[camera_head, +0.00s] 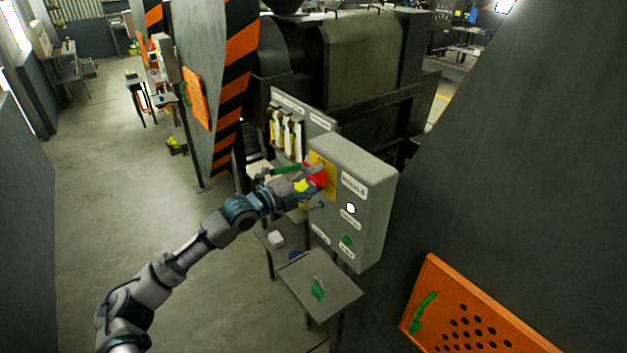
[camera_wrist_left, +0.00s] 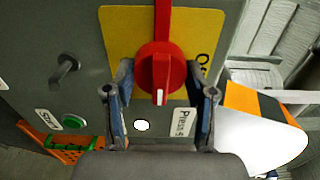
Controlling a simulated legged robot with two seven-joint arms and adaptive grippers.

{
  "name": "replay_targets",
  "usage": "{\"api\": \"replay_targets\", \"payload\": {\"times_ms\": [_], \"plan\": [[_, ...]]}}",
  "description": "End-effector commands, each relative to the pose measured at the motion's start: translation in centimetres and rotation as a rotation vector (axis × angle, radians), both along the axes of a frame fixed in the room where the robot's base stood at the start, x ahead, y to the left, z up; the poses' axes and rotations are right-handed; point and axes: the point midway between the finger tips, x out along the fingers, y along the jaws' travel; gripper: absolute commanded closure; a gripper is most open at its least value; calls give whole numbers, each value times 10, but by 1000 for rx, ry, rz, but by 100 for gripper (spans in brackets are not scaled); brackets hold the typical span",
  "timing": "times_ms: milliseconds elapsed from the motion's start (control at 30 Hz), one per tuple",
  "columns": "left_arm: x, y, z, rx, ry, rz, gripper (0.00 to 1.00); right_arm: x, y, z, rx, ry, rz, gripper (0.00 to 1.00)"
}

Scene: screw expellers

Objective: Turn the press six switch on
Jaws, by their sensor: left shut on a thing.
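The grey control box (camera_head: 373,190) with a "Press 6" label stands right of center in the head view. Its red rotary switch (camera_head: 318,174) sits on a yellow plate (camera_head: 331,183), partly hidden by my left gripper (camera_head: 308,182). In the left wrist view the red switch (camera_wrist_left: 160,70) is large, on its yellow plate (camera_wrist_left: 118,30), with a white mark on its knob. My left gripper (camera_wrist_left: 160,80) has a finger on each side of the knob and is shut on it. My right gripper is not in view.
The box also carries a white lamp (camera_head: 351,208) and a green button (camera_head: 347,240). A small grey table (camera_head: 335,285) with a green item stands below. An orange perforated panel (camera_head: 470,320) is at lower right. A dark press machine (camera_head: 360,60) stands behind. Open floor lies left.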

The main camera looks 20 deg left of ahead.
Motion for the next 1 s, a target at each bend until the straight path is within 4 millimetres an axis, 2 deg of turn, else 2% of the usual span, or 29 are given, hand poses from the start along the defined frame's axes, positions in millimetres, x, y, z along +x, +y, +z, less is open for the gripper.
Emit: {"api": "replay_targets", "payload": {"times_ms": [400, 433, 500, 867, 1000], "plan": [[0, -1, -5, 11, 3, -1, 80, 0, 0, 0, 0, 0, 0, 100], [0, -1, -5, 12, 4, -1, 40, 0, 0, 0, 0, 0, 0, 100], [0, -1, -5, 10, 3, -1, 22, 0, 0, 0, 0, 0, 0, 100], [-2, 1, -2, 8, -1, 0, 21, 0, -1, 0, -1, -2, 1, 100], [-14, 13, -3, 9, 0, 2, 21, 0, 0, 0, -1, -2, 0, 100]]}}
